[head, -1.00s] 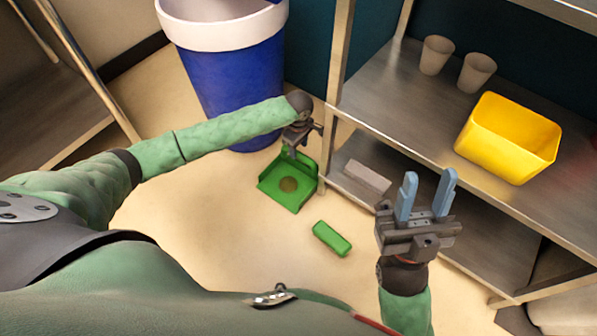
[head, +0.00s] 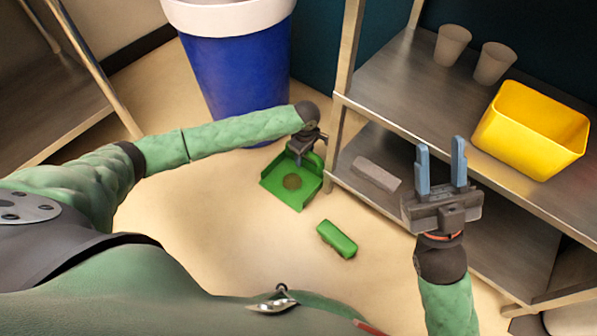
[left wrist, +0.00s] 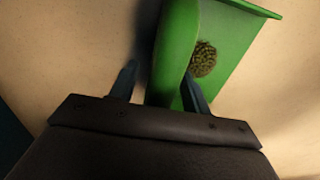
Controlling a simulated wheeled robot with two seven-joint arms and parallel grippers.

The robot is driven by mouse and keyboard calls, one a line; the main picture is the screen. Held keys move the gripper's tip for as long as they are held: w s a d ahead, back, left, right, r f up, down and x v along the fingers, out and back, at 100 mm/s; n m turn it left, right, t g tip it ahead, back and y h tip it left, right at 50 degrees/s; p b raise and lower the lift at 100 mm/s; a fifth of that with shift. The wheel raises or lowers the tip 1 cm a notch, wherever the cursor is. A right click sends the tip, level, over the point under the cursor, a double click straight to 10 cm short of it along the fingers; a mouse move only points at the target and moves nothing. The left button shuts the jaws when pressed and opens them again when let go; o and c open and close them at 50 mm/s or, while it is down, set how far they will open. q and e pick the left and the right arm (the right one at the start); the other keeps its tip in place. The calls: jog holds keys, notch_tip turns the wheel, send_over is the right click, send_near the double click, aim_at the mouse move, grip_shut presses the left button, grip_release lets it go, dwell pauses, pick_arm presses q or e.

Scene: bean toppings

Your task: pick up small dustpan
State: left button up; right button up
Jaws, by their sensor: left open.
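The small green dustpan (head: 283,195) lies on the floor between the blue bin and the metal shelf. A round brown clump (head: 292,181) lies in it. My left gripper (head: 299,160) is at the dustpan's back edge, pointing down. In the left wrist view its open fingers (left wrist: 160,85) sit on either side of the dustpan's green back wall (left wrist: 175,45); the right finger overlaps the pan's inside. I cannot tell whether the fingers touch it. My right gripper (head: 441,170) is open and empty, in front of the shelf.
A green block-like object (head: 337,239) lies on the floor nearby. The blue bin (head: 240,80) stands behind the dustpan. The metal shelf (head: 385,90) at right holds a yellow container (head: 530,130) and two cups (head: 452,45). A pale block (head: 376,174) lies on its lower level.

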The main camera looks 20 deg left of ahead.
pick_arm(q)
grip_shut()
dwell(0.5)
